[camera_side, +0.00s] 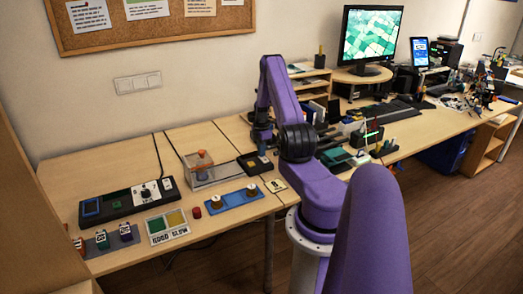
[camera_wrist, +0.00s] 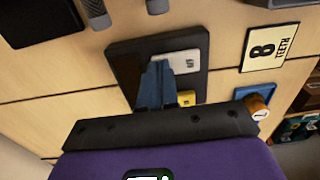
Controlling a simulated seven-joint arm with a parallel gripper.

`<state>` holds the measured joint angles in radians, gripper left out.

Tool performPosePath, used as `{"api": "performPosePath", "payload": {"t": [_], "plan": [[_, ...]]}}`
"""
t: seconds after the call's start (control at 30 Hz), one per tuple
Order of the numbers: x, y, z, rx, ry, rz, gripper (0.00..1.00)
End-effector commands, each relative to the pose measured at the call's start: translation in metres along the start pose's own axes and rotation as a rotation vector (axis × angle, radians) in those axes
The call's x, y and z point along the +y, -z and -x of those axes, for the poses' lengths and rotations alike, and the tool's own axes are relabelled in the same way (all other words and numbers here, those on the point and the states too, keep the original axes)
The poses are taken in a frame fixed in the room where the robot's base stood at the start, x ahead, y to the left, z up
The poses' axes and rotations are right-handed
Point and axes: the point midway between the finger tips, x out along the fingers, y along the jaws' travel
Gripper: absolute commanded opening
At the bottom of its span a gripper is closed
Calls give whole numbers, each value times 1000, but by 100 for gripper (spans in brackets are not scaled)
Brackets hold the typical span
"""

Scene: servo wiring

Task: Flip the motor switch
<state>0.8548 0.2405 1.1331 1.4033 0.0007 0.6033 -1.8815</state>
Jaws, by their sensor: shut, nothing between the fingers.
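A black switch box (camera_side: 250,167) lies on the table below my gripper (camera_side: 261,148) in the side view. In the wrist view, the black box (camera_wrist: 193,85) carries a white labelled part (camera_wrist: 180,62) and a small yellow part (camera_wrist: 187,98). My gripper's narrow blue-grey fingers (camera_wrist: 155,80) are closed together and empty. They overlap the box in the wrist view, just left of the white and yellow parts. They hide part of the box face. I cannot tell whether the fingertips touch it.
A card marked 8 (camera_side: 276,185) lies beside the box. A blue board with round knobs (camera_side: 235,199) is in front. A clear case (camera_side: 199,168) and a long black control panel (camera_side: 125,203) stand to the left. A monitor (camera_side: 371,36) and clutter fill the right desk.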

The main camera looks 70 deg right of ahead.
Motion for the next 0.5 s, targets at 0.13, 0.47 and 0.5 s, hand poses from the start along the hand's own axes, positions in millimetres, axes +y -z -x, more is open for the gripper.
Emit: {"api": "performPosePath", "payload": {"t": [0.13, 0.47, 0.5], "plan": [[1, 0, -4, 0, 0, 0, 0], [-2, 0, -2, 0, 1, 0, 0], [-3, 0, -2, 0, 1, 0, 0]]}}
